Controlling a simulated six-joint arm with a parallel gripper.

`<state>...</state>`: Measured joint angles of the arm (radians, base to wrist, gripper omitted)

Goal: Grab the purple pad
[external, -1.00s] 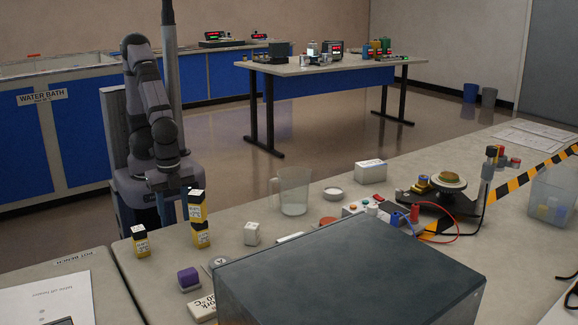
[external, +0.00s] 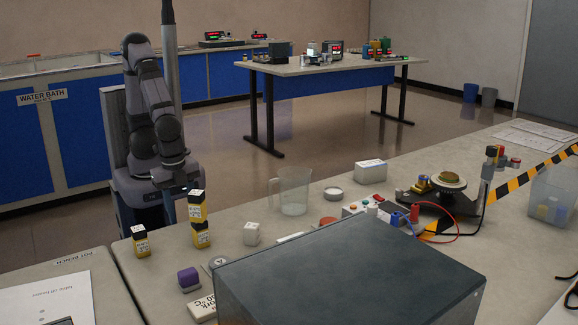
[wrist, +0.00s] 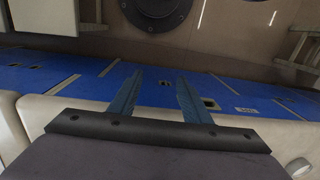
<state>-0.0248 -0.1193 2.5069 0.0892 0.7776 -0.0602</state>
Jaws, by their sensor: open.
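The purple pad (external: 188,276) lies on the near bench in the external view, with a pale layer showing beneath it. It is left of the big dark box. My gripper (external: 170,208) is behind the bench's far edge, beside the stacked yellow-and-black blocks, well apart from the pad. In the wrist view my gripper (wrist: 160,82) shows two blue fingers spread apart with nothing between them. The pad does not show in the wrist view.
A white cube (external: 252,233), a glass beaker (external: 291,192) and the large dark box (external: 350,265) stand to the right. Bare bench lies between the left block and the pad.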

